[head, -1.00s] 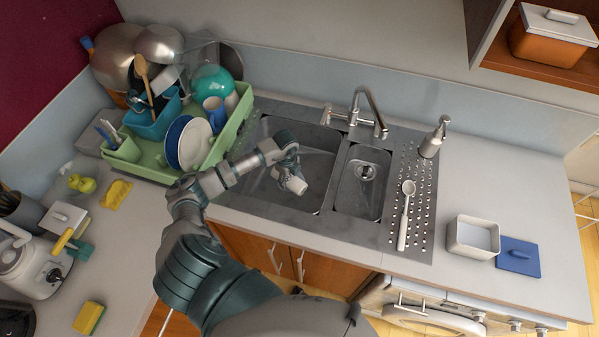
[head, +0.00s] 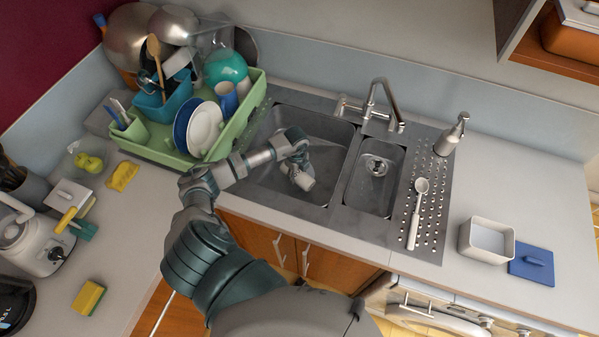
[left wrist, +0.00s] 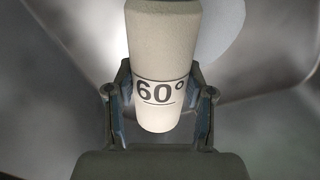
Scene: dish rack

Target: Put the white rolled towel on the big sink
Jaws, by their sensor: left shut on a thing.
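The white rolled towel (left wrist: 160,45) is held between the two fingers of my left gripper (left wrist: 160,105) in the left wrist view. It has a band marked "60°". In the head view the towel (head: 303,178) is a small pale shape at the end of my left gripper (head: 298,165), over the big sink (head: 262,180), the left and larger basin. The basin's grey metal also fills the background of the left wrist view. I cannot tell whether the towel touches the basin floor. My right gripper is not in view.
The small sink (head: 372,190) is to the right, then a perforated drainboard with a white spoon (head: 417,212) and a soap dispenser (head: 452,134). The faucet (head: 385,105) stands behind. A green dish rack (head: 240,125) full of dishes is at the left.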

